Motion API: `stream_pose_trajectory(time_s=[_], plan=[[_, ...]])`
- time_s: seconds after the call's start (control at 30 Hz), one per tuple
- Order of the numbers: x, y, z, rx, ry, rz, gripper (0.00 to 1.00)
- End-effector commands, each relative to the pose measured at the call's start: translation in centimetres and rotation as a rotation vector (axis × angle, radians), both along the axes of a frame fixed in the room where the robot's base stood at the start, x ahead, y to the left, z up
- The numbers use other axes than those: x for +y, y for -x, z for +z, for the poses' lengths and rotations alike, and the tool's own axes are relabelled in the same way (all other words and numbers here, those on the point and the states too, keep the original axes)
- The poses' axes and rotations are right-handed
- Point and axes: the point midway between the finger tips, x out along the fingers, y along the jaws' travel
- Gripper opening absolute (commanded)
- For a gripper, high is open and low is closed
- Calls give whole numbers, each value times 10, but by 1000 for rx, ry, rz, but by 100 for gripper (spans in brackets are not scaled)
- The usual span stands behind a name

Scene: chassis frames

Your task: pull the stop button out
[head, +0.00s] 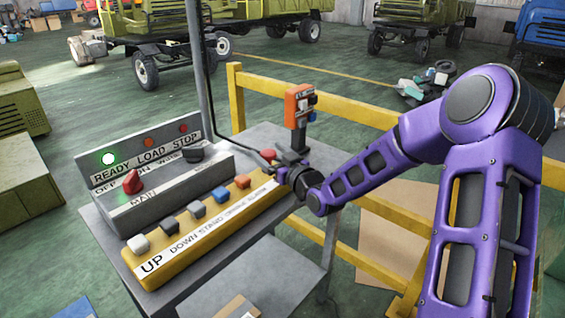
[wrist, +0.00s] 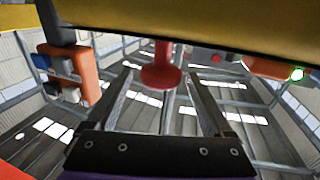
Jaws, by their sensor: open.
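The red mushroom-headed stop button (head: 268,155) stands at the far right end of the yellow button box (head: 205,238) in the head view. In the wrist view the red button (wrist: 160,78) is on its stem near the yellow box edge (wrist: 190,25), between my two finger ends. My gripper (head: 284,172) is at that end of the box, close to the button; it also shows in the wrist view (wrist: 158,80). Its fingers are apart, with a gap on both sides of the button. The head view is too small to show the fingers clearly.
The box carries several other buttons, including a blue one (head: 221,194). A grey panel (head: 165,180) with a red knob (head: 132,181) and a lit lamp stands behind. An orange pendant (head: 299,105) rises beside my gripper. A yellow railing (head: 330,98) runs behind the table.

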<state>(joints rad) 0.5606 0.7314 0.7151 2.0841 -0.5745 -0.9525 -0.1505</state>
Motion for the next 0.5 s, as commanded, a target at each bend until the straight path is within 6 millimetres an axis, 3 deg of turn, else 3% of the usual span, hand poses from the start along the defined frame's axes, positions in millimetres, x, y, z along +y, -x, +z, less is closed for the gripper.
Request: stream_pose_trajectory(time_s=[0.17, 0.5], plan=[[-16, 25, -1, 2, 4, -2, 86], [-58, 98, 0, 1, 2, -4, 86]])
